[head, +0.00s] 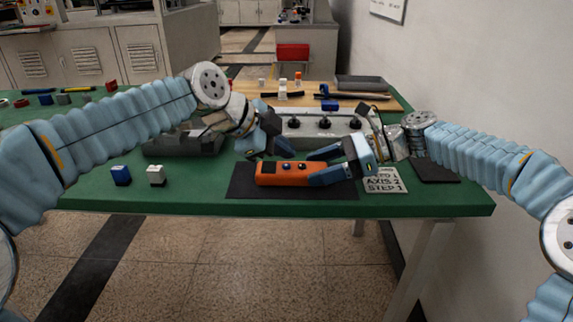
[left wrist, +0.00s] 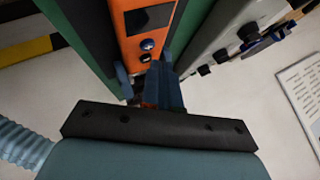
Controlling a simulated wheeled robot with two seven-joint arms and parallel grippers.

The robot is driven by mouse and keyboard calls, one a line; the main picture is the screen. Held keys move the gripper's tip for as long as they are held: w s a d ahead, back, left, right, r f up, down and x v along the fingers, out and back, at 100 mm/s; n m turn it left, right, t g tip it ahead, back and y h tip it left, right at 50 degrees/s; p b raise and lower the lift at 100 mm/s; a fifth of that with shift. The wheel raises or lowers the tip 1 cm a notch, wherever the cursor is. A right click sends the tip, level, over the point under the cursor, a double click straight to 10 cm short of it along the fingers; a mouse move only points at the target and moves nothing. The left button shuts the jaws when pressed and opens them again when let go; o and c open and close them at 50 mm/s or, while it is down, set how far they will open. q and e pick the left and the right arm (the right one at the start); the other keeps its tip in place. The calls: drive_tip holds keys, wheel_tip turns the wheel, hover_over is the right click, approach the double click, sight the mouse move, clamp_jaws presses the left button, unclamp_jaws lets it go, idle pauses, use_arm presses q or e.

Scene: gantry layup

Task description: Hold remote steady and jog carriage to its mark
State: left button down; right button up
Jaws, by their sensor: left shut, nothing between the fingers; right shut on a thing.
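The orange remote (head: 268,179) lies on a black mat (head: 240,188) near the table's front edge. It has a small dark screen and round buttons. My right gripper (head: 311,168) is shut on its right end, one finger along each long side. My left gripper (head: 287,150) is shut and empty, close to the remote's far side. In the left wrist view, the remote (left wrist: 128,42) is just beyond the shut left fingers (left wrist: 163,78); I cannot tell whether they touch it. The carriage and its mark cannot be made out clearly.
A grey panel with several black knobs (head: 309,132) stands behind the remote. A card reading AXIS 2, STEP 1 (head: 386,187) lies to the right. A blue block (head: 121,176) and a white block (head: 156,176) sit at the left. The green table between is clear.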

use_arm(q)
drive_tip(key=shift+f, duration=0.1)
drive_tip(key=shift+f, duration=0.3)
drive_tip(key=shift+f, duration=0.4)
idle(0.9)
drive_tip(key=shift+r, duration=3.35)
use_arm(e)
drive_tip(key=o, duration=1.3)
